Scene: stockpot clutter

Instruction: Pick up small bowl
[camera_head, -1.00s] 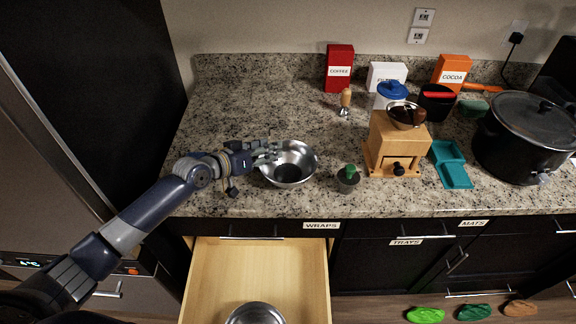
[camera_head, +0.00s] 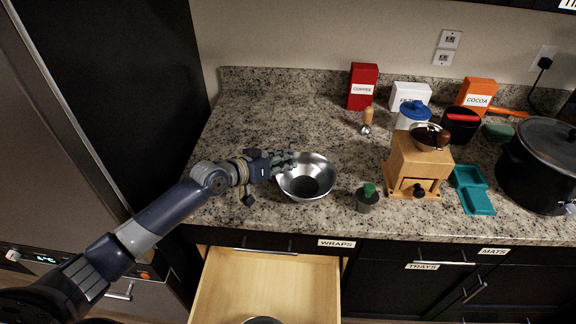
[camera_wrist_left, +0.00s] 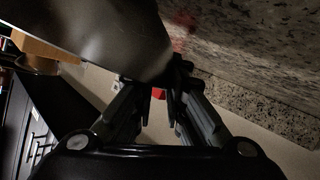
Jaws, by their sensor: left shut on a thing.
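A shiny metal bowl (camera_head: 318,186) is at the front left of the stone counter, tilt and contact with the counter hard to tell. My left gripper (camera_head: 288,163) comes in from the left and is shut on the bowl's left rim. In the left wrist view the bowl's dark curved side (camera_wrist_left: 110,35) fills the upper left, and my left gripper's fingers (camera_wrist_left: 172,82) meet at its edge. Another metal bowl's rim (camera_head: 262,321) just shows at the bottom, in the open drawer. My right gripper is not in view.
Boxes and a black pot (camera_head: 540,170) stand farther off. The open drawer (camera_head: 265,285) juts out below. The counter's back left is clear.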

